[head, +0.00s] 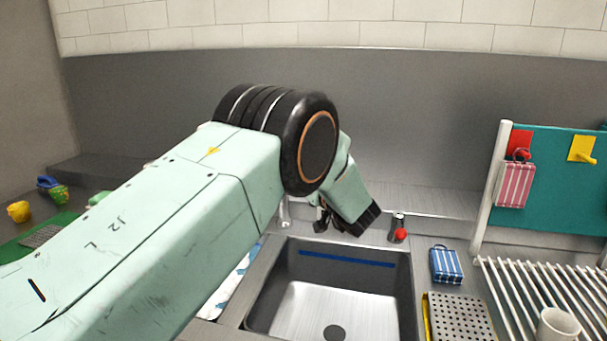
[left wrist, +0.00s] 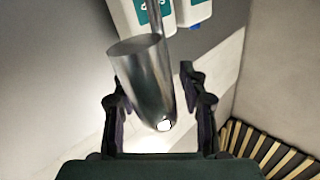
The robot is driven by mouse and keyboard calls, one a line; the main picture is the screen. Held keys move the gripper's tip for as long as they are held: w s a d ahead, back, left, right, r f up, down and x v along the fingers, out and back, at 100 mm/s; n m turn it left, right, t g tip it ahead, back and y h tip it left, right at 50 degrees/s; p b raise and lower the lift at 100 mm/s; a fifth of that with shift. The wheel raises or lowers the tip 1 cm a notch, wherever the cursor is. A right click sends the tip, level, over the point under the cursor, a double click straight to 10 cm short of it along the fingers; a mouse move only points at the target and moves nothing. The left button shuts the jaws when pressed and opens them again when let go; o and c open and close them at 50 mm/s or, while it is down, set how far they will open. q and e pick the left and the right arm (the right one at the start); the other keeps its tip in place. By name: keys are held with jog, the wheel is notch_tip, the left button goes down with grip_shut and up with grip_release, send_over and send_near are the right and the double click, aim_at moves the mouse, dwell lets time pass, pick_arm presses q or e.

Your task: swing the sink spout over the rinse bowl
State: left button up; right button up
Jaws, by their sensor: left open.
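In the left wrist view a shiny metal tube, which looks like the sink spout (left wrist: 148,75), lies between the spread fingers of my left gripper (left wrist: 160,110). I cannot tell whether the fingers touch it. In the head view my left gripper (head: 322,218) is open behind the sink, partly hidden by its own wrist. A thin pale upright piece, perhaps part of the spout (head: 284,212), shows beside it; the rest is hidden by my arm. The steel sink basin (head: 335,300) is below. I see no separate rinse bowl. My right gripper is not in view.
Right of the sink are a small red-tipped fitting (head: 399,232), a blue striped box (head: 446,265), a perforated tray (head: 460,318), a rack (head: 515,290) and a white cup (head: 557,325). A teal board (head: 550,190) stands behind. White bottles (left wrist: 185,12) show in the wrist view.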

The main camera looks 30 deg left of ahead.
pick_arm(q)
jog(key=shift+d, duration=0.1)
jog(key=v, duration=0.7)
jog(key=shift+s, duration=0.15)
jog(key=shift+d, duration=0.2)
